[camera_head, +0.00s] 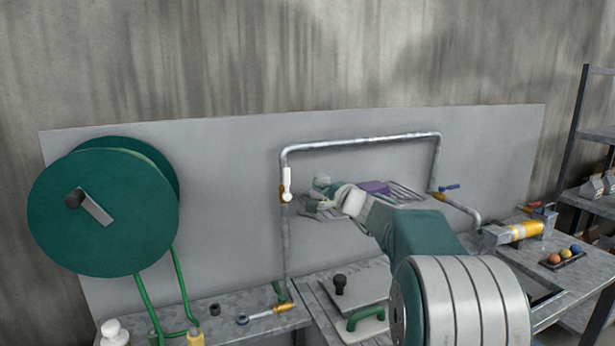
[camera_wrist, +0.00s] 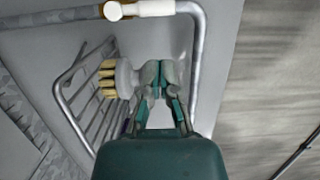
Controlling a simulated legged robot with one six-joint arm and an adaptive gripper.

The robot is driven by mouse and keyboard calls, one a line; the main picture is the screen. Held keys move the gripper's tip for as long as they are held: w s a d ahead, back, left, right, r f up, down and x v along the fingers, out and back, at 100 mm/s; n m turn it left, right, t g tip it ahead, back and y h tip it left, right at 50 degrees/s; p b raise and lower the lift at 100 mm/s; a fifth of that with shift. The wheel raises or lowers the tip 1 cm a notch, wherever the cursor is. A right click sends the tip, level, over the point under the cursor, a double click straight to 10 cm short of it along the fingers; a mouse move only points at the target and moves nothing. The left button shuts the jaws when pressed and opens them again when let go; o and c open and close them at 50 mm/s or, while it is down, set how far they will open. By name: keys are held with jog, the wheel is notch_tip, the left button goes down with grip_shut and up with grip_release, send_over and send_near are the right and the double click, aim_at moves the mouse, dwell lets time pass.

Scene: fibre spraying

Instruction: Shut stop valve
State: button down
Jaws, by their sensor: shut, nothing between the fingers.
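A metal pipe (camera_head: 360,141) runs up, across and down in front of the grey panel. A valve with a white handle (camera_head: 287,184) sits on its left upright, the handle standing upright along the pipe. The same white handle (camera_wrist: 150,8) shows at the top of the wrist view. A second valve with a blue handle (camera_head: 449,187) sits on the right side of the pipe. My gripper (camera_head: 322,190) is right of the white handle and apart from it. In the wrist view my gripper (camera_wrist: 160,76) is shut and empty, its fingers together.
A wire rack (camera_head: 404,192) on the panel holds a purple item (camera_head: 375,187). A green reel (camera_head: 100,208) stands left. The bench (camera_head: 225,325) below carries small items.

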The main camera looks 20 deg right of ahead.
aim_at(287, 184)
jog(key=w, duration=0.5)
jog(key=shift+f, duration=0.2)
jog(key=shift+x, duration=2.45)
jog(key=shift+a+r, duration=0.1)
jog(key=shift+a, duration=0.1)
jog(key=shift+a+r+n, duration=0.15)
jog(key=shift+a+n, duration=0.25)
jog(key=shift+a, duration=0.1)
jog(key=shift+s, duration=0.1)
